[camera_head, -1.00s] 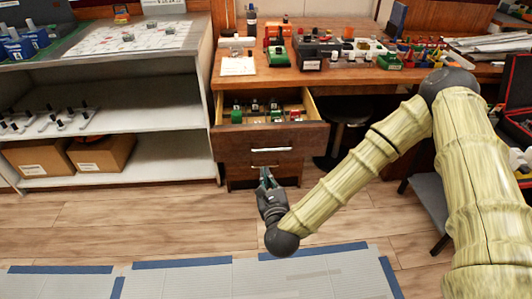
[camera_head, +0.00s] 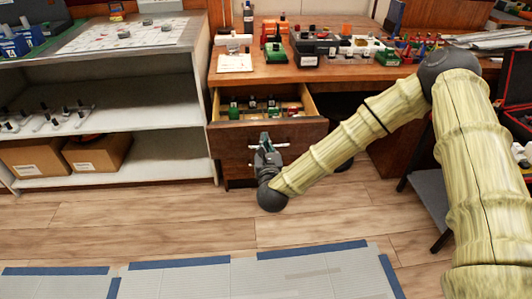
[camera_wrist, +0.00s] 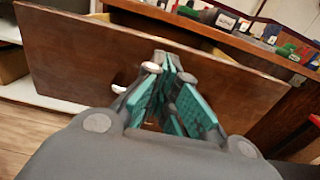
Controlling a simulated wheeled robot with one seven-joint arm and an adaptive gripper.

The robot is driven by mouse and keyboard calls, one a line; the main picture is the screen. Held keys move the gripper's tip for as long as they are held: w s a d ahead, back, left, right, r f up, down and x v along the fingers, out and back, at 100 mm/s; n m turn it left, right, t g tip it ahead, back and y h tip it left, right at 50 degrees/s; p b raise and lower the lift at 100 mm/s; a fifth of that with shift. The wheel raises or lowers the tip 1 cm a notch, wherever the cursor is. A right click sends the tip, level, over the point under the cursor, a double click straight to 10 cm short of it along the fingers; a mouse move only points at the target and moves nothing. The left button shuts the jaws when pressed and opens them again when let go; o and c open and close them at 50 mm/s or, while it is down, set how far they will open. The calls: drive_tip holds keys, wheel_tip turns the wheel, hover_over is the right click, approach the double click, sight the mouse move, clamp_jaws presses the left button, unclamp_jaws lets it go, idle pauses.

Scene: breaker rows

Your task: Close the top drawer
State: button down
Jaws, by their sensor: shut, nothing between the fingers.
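The top drawer (camera_head: 230,138) of the wooden desk is pulled out, with several small parts inside. Its brown front also fills much of the wrist view (camera_wrist: 80,58), tilted in the picture. My gripper (camera_head: 265,137) is shut and empty, in front of the drawer front, near its silver handle (camera_head: 282,144). In the wrist view the teal-padded fingers (camera_wrist: 165,62) point at the drawer front and partly hide the handle. I cannot tell whether the fingertips touch the front.
The desk top (camera_head: 300,72) above holds several devices and small parts. A grey shelf (camera_head: 150,95) with cardboard boxes (camera_head: 97,152) stands at the left. Blue-edged mats (camera_head: 320,270) lie on the floor. Open wooden floor lies in front of the desk.

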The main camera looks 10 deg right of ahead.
sight(263, 131)
drive_tip(key=shift+w, duration=1.75)
drive_tip(key=shift+w, duration=0.1)
